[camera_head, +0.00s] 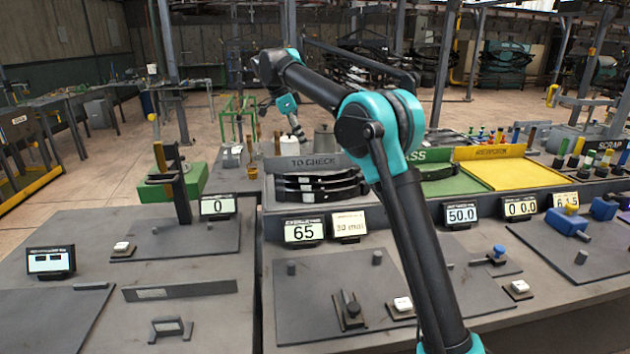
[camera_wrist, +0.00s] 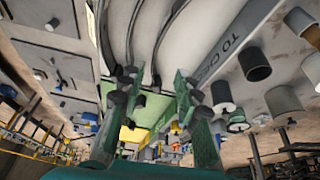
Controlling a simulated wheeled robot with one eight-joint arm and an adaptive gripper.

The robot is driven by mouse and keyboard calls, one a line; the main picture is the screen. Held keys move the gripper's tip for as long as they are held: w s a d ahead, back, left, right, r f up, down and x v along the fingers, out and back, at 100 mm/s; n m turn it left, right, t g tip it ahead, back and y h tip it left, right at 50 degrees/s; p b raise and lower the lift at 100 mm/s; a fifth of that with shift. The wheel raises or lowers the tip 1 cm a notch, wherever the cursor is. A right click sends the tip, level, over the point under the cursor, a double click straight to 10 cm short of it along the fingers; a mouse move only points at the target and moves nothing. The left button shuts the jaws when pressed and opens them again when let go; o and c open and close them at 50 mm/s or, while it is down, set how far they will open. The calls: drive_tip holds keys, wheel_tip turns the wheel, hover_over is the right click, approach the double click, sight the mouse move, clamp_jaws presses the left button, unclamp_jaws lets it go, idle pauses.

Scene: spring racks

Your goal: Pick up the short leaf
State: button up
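Several black curved leaves (camera_head: 322,187) lie one behind another in the grey TO CHECK tray (camera_head: 303,162). The wrist view shows dark leaves (camera_wrist: 129,35) in the pale tray beyond my fingers. I cannot tell for certain which is the short leaf. My gripper (camera_head: 297,130) hangs above and behind the tray in the head view, apart from the leaves. In the wrist view my gripper (camera_wrist: 158,100) has its two green fingers spread, with nothing held between them.
The green PASS tray (camera_head: 455,186) and yellow REWORK tray (camera_head: 515,174) stand right of the TO CHECK tray. A grey pot (camera_head: 324,138) and cylinders stand behind it. Displays, including one reading 65 (camera_head: 304,232), line the front. A dark post (camera_head: 178,190) rises at left.

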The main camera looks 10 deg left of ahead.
hover_over(319, 178)
drive_tip(key=a, duration=0.3)
wheel_tip(319, 178, down, 8)
drive_tip(key=shift+d+f, duration=0.15)
drive_tip(key=shift+s+x, duration=0.15)
drive_tip(key=shift+x, duration=1.3)
drive_tip(key=shift+s+x, duration=0.15)
drive_tip(key=shift+x, duration=1.3)
drive_tip(key=shift+d, duration=0.15)
drive_tip(key=shift+c, duration=0.2)
clamp_jaws()
